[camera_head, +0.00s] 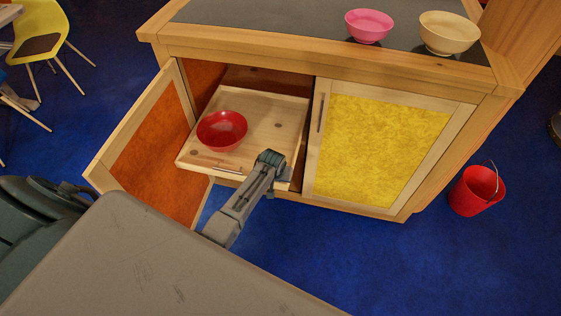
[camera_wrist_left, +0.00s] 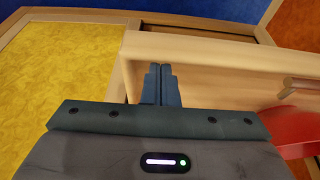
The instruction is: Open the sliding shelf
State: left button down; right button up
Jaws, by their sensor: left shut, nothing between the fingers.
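The sliding shelf (camera_head: 264,108) is a pale wooden tray in the left half of the cabinet, and it stands partly out of its opening. A red bowl (camera_head: 221,130) sits on it, and a thin metal handle (camera_head: 228,170) is on its front. My left gripper (camera_head: 284,177) is at the shelf's front right corner. In the left wrist view its blue fingers (camera_wrist_left: 161,70) are together and empty, close against the shelf's wood, to one side of the handle (camera_wrist_left: 300,88). Whether they touch it I cannot tell. My right gripper is in neither view.
The left cabinet door (camera_head: 150,140) with an orange panel stands open. The right door (camera_head: 380,150) with a yellow panel is shut. Pink (camera_head: 369,25) and cream (camera_head: 449,32) bowls stand on the countertop. A red bucket (camera_head: 477,191) is on the blue floor at right.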

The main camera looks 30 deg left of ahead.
pick_arm(q)
jog(key=s+d+p, duration=0.2)
jog(key=s+p, duration=0.2)
jog(key=s, duration=0.3)
jog(key=shift+s, duration=0.35)
jog(key=a+v, duration=0.1)
jog(key=v, duration=0.9)
jog(key=shift+s+d+r+b, duration=0.2)
jog(key=shift+d+r+b, duration=0.05)
jog(key=shift+d+b, duration=0.15)
